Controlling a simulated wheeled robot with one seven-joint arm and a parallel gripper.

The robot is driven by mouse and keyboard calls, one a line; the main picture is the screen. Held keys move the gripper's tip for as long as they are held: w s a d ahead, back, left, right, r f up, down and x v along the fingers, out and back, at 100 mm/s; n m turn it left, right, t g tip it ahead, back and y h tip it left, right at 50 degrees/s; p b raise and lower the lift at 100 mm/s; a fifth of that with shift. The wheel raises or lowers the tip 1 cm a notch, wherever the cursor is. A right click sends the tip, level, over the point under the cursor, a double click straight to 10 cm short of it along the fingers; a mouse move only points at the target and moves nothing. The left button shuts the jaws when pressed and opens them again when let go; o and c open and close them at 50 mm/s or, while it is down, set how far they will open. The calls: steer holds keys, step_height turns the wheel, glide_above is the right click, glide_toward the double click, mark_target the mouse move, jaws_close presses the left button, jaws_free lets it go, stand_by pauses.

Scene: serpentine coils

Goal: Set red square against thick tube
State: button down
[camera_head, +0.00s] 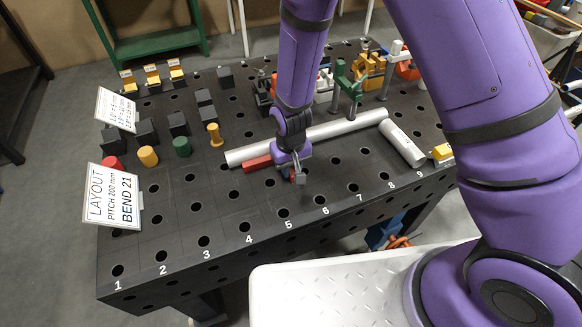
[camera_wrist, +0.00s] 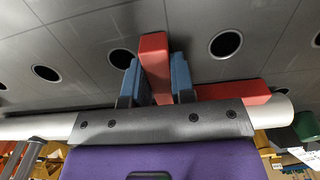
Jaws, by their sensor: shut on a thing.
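The red square (camera_head: 257,163) is L-shaped. In the wrist view one leg (camera_wrist: 154,55) is between my gripper's blue fingers and the other leg (camera_wrist: 235,91) reaches right. My gripper (camera_head: 297,171) points down at the black perforated table and is shut on the square. A long pale tube (camera_head: 340,127) lies just behind the square, with the leg running along its near side. It shows in the wrist view (camera_wrist: 36,129) too, partly hidden by my gripper. I cannot tell whether square and tube touch.
Red, orange, green and yellow pegs (camera_head: 182,146) and several black blocks (camera_head: 178,124) stand at the left. Clamps (camera_head: 369,73) stand at the back right. A yellow-and-white block (camera_head: 442,152) is near the right edge. The front strip of the table (camera_head: 225,222) is clear.

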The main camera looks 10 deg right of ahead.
steer(key=shift+w, duration=0.1)
steer(key=c, duration=0.9)
jaws_free()
step_height(320, 180, up, 11)
steer(key=s+d+r+m+t+y, duration=0.1)
steer(key=d+r, duration=0.5)
steer(key=r, duration=0.4)
steer(key=s+d+r+t, duration=0.1)
steer(key=s+d+r, duration=0.1)
steer(key=d+r, duration=0.7)
steer(key=s+d+r+t, duration=0.1)
steer(key=s+d+r, duration=0.2)
steer(key=s+r, duration=0.1)
steer(key=s+d+r+m+t, duration=0.1)
steer(key=s+d+r, duration=0.2)
steer(key=s, duration=0.4)
steer(key=s+d+r+m+t+h, duration=0.1)
steer(key=s+d+r, duration=0.2)
steer(key=s+r, duration=0.2)
steer(key=shift+s+d+r, duration=0.15)
steer(key=shift+d+r, duration=0.2)
steer(key=shift+r, duration=0.1)
